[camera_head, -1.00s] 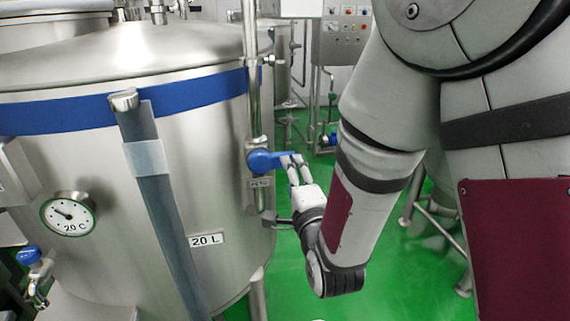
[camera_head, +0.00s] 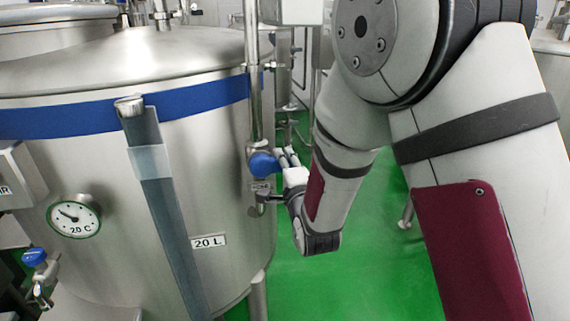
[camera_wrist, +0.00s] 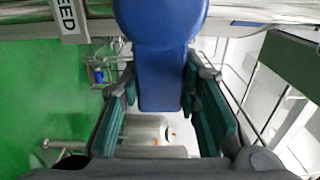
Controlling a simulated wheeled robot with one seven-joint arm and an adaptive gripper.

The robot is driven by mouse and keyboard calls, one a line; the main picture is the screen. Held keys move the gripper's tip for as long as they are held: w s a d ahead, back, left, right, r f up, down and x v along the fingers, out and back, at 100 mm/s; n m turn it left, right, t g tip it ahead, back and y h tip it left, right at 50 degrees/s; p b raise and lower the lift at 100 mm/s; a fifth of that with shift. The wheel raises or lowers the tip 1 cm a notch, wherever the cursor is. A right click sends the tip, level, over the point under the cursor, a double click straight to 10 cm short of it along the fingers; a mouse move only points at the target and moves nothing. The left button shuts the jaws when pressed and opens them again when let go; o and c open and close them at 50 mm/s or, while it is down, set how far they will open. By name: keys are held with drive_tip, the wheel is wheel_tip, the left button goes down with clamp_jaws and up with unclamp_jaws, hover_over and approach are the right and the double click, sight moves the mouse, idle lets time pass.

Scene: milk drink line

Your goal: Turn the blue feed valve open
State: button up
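The blue feed valve (camera_head: 263,164) is on the vertical steel pipe at the right side of the tank. Its lever looks foreshortened in the head view, partly hidden beside my gripper (camera_head: 284,156). In the wrist view, the blue lever (camera_wrist: 160,75) points down the picture from its wide round hub. My gripper (camera_wrist: 160,95) has one dark green finger pad on each side of the lever. The lever fills the gap between the fingertips, so the fingers look closed on it. A sign ending in "EED" (camera_wrist: 69,15) is at the upper left.
The steel tank (camera_head: 90,175) with a blue band and a dial gauge (camera_head: 74,216) fills the left. Another blue valve (camera_head: 34,257) is at lower left. A dark bar (camera_head: 160,200) crosses the tank front.

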clamp_jaws()
drive_tip(key=shift+r+n, duration=0.35)
drive_tip(key=shift+n, duration=0.45)
drive_tip(key=o, duration=0.9)
unclamp_jaws()
drive_tip(key=shift+v, duration=3.75)
